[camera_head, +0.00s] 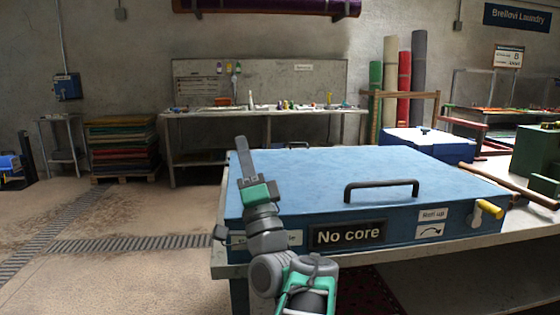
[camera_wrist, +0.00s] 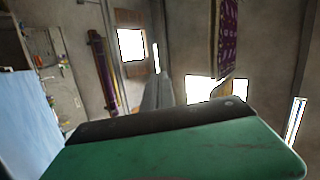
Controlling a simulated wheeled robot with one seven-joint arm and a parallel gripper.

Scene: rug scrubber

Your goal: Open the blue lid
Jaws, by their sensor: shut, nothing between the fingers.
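The blue lid (camera_head: 330,170) is the flat top of a wide blue box and lies level and closed. A black bar handle (camera_head: 382,188) stands on the lid near its front edge. My gripper (camera_head: 241,142) is shut and empty, pointing upward in front of the lid's left part, left of the handle and apart from it. In the wrist view my gripper's fingers (camera_wrist: 158,90) are together with nothing between them. Part of the blue lid (camera_wrist: 28,125) shows at that view's left edge. My arm hides part of the box's front left.
The box front carries a "No core" sign (camera_head: 348,235), a "Roll up" label (camera_head: 433,215) and a yellow-handled lever (camera_head: 489,209) at the right. The box stands on a table (camera_head: 505,241). A workbench (camera_head: 262,112) is behind; open floor (camera_head: 120,215) lies left.

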